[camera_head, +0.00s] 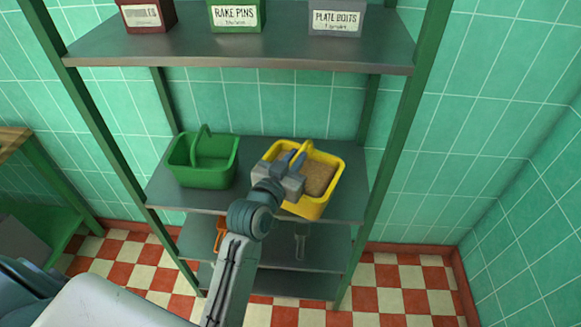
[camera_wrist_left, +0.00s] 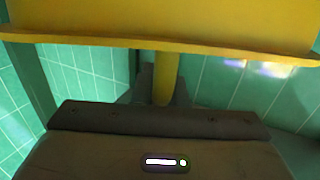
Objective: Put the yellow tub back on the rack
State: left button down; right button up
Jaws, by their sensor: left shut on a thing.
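The yellow tub (camera_head: 326,203) holds a tan, grainy fill and is at the right part of the rack's middle shelf (camera_head: 352,197) in the head view. I cannot tell whether its base touches the shelf. My left gripper (camera_head: 296,162) is shut on the tub's handle, at the tub's left side. In the left wrist view the tub's yellow rim (camera_wrist_left: 220,50) crosses the top, and the yellow handle (camera_wrist_left: 165,78) runs down between the fingers. The fingertips are partly hidden. My right gripper is not in view.
A green tub (camera_head: 205,170) stands on the same shelf to the left. The upper shelf (camera_head: 240,50) carries labelled boxes in red, green and grey above the gripper. Green rack posts (camera_head: 405,130) bound the sides. A lower shelf (camera_head: 265,245) has an orange item and a dark item.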

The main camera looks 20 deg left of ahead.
pick_arm(q)
jog(key=p, duration=0.2)
send_over(323, 170)
jog(key=w+a, duration=0.1)
jog(key=a, duration=0.5)
jog(key=shift+d+f, duration=0.2)
jog(key=shift+w+f, duration=0.2)
jog(key=shift+f, duration=0.2)
jog(key=shift+f+p, duration=0.5)
jog(key=shift+f, duration=0.95)
jog(key=c, duration=1.8)
grip_release()
jog(key=shift+s+f, duration=0.1)
jog(key=shift+f, duration=0.15)
jog(key=o, duration=0.3)
jog(key=shift+o, duration=0.2)
jog(key=shift+s, duration=0.1)
